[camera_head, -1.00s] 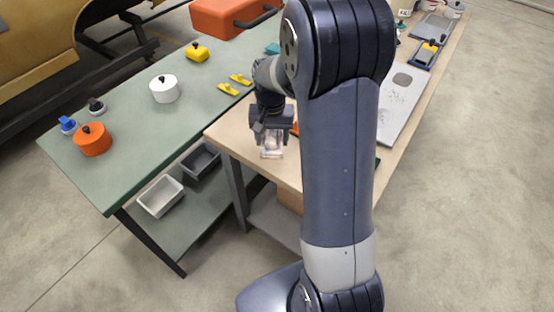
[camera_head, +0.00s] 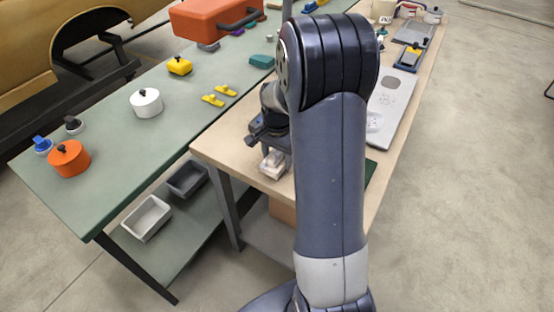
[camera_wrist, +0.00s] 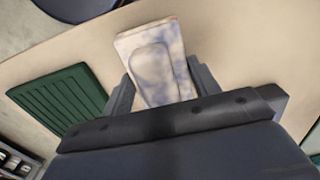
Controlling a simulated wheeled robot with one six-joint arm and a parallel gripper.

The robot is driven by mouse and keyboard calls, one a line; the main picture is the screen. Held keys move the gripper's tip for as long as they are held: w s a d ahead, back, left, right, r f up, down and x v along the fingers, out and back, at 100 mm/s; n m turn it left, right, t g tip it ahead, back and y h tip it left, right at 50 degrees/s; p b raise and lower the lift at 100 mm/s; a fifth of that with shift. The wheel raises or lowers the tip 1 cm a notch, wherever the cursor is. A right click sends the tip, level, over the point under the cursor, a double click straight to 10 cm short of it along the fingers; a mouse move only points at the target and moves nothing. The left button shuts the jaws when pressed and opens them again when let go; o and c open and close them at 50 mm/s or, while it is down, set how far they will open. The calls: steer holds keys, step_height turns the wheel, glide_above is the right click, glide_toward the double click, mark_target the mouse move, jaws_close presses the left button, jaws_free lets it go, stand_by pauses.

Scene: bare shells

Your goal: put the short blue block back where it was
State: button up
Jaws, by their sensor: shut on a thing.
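My gripper (camera_wrist: 163,85) is shut on a pale block with blue-grey blotches (camera_wrist: 155,50) in the wrist view. The block has a raised, rounded panel on its face and reaches out past the fingers. In the head view the block (camera_head: 272,166) shows below the gripper at the near left edge of the wooden table (camera_head: 225,148). I cannot tell whether it touches the table. No plain short blue block is clear. A small blue-topped thing (camera_head: 42,145) stands on the green table at the left.
The green table (camera_head: 120,150) holds an orange pot (camera_head: 69,159), a white pot (camera_head: 146,103), yellow pieces and a big orange case (camera_head: 205,20). A green ribbed mat (camera_wrist: 60,103) lies beside my gripper. A grey panel (camera_head: 390,100) lies to the right. My arm hides the middle of the wooden table.

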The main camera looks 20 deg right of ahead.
steer(key=shift+f, duration=0.8)
steer(key=shift+f, duration=0.2)
steer(key=o, duration=0.9)
steer(key=shift+o, duration=0.2)
step_height(320, 180, up, 12)
steer(key=shift+r, duration=0.25)
